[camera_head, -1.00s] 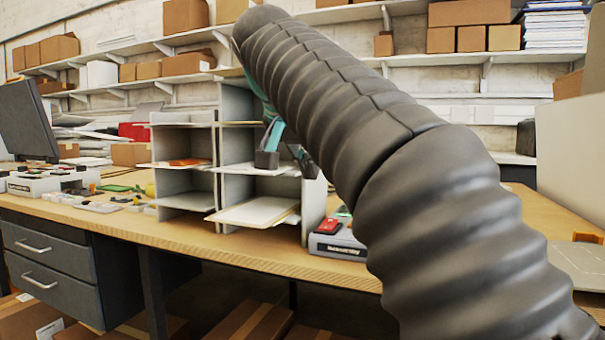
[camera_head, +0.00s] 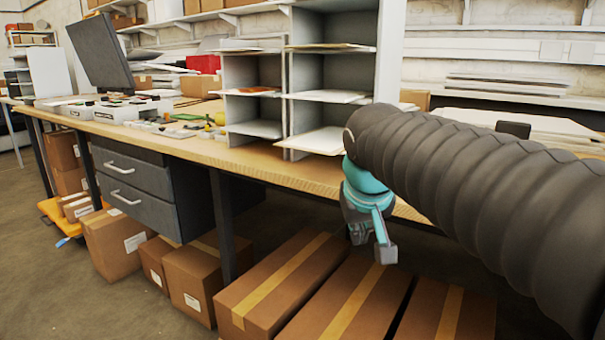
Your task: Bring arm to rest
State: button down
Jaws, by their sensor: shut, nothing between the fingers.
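My gripper (camera_head: 372,250) shows below the bench's front edge, right of the picture's middle. It has teal and grey parts and points downward. Its fingers are close together, with nothing held between them. My arm, in a ribbed dark sleeve, reaches in from the right and hides part of the bench behind it. The gripper appears in front of the cardboard boxes on the floor; I cannot tell how far above them it is.
The wooden bench (camera_head: 185,147) carries a grey shelf sorter (camera_head: 288,95) with sheets, a monitor (camera_head: 98,50) and small parts. Grey drawers (camera_head: 130,180) hang beneath it. Long taped cardboard boxes (camera_head: 280,275) lie on the floor below. Floor at the lower left (camera_head: 50,290) is clear.

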jog(key=s+d+f+m, duration=0.1)
jog(key=s+d+f, duration=0.2)
jog(key=s+f, duration=0.4)
jog(key=s+d+f, duration=0.3)
jog(key=s+f, duration=0.4)
jog(key=s, duration=0.4)
jog(key=shift+f+m+y, duration=0.3)
jog(key=shift+m, duration=0.1)
